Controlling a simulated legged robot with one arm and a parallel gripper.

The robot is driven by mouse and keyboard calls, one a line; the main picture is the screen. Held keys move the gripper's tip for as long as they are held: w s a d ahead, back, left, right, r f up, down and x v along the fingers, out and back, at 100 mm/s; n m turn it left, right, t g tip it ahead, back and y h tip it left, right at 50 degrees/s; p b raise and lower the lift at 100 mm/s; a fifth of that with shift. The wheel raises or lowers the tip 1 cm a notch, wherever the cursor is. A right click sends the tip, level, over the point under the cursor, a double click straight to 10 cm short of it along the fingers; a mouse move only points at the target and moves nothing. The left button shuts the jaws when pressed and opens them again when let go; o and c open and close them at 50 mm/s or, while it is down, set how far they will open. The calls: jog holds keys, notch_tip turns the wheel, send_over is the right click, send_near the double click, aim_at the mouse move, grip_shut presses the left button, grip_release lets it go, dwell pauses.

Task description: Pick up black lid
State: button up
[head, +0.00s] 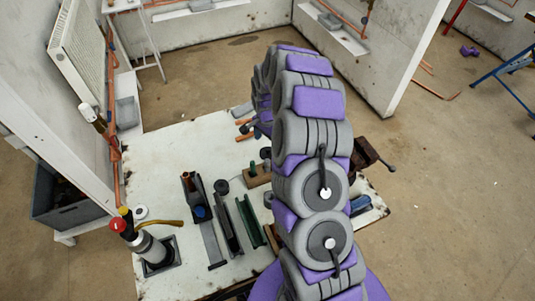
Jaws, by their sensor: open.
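A small dark round disc (222,187), which looks like the black lid, lies on the white worktop (150,165). It sits between the dark channel-shaped pieces and a small wooden block. My arm rises in front of the worktop and bends over at the top. Its far end comes down behind the nearer links, to the right of and beyond the disc. My gripper is hidden behind the arm, so its jaws do not show.
Dark channels (228,228), a wooden block (257,176), a white disc (141,212) and a red-capped cylinder (117,225) crowd the worktop. A vise (366,155) stands at right. A radiator (80,48) hangs at left. The worktop's far left is clear.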

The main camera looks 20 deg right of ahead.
aim_at(268, 148)
jog(key=shift+w+d+f+b, duration=0.15)
jog(key=shift+f+b, duration=0.3)
jog(key=shift+f, duration=1.1)
jog(key=shift+w+d+f+b, duration=0.15)
jog(key=shift+f+b, duration=0.3)
jog(key=shift+f, duration=1.05)
jog(key=shift+r, duration=0.1)
jog(key=c, duration=0.8)
